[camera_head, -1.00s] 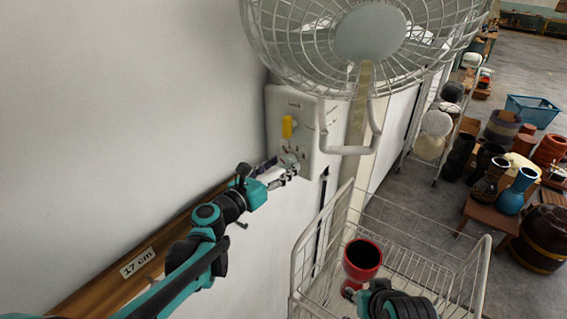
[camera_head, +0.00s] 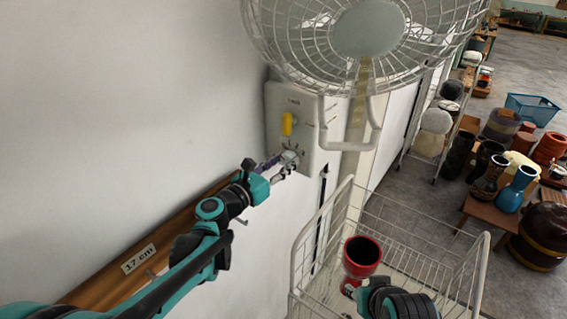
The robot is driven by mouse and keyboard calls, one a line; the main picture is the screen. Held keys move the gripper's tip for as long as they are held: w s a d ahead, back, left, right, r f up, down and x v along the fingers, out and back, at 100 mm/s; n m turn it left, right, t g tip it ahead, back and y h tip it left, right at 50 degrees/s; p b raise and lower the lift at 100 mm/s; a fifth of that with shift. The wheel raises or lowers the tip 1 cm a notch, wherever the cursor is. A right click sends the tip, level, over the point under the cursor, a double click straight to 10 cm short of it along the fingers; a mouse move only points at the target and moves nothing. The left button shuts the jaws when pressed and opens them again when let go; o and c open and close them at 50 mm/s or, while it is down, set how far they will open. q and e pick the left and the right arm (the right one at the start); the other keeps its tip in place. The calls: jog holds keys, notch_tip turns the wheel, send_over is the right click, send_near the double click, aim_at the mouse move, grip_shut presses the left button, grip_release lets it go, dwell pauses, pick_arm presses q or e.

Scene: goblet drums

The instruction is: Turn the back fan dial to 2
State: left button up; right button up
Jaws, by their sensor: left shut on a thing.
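A white fan (camera_head: 374,30) with a round wire cage hangs on the wall at the top. Below it is its white control box (camera_head: 315,105), with a yellow dial (camera_head: 287,124) standing upright on its face. My left gripper (camera_head: 288,160) is at the lower part of the same face, below the yellow dial. It is shut on a small lower dial there, mostly hidden by the fingers. The dial's markings are too small to read. My right arm shows only in part at the bottom; its fingers are not visible.
A white wire cart (camera_head: 297,262) stands below the box, with a red goblet drum (camera_head: 362,257) in it close to my right arm. A brown rail (camera_head: 172,245) with a "17 cm" label runs along the wall. Several drums and a blue crate (camera_head: 532,109) are at the right.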

pick_arm(q)
jog(key=m+b, duration=0.1)
jog(key=m, duration=0.2)
jog(key=m+b, duration=0.1)
jog(key=m, duration=0.3)
jog(key=m+b, duration=0.1)
jog(key=m, duration=0.3)
jog(key=shift+m+y+b, duration=0.3)
jog(key=shift+m, duration=1.5)
jog(key=o, duration=1.2)
jog(key=shift+c, duration=0.2)
jog(key=shift+s+r, duration=0.1)
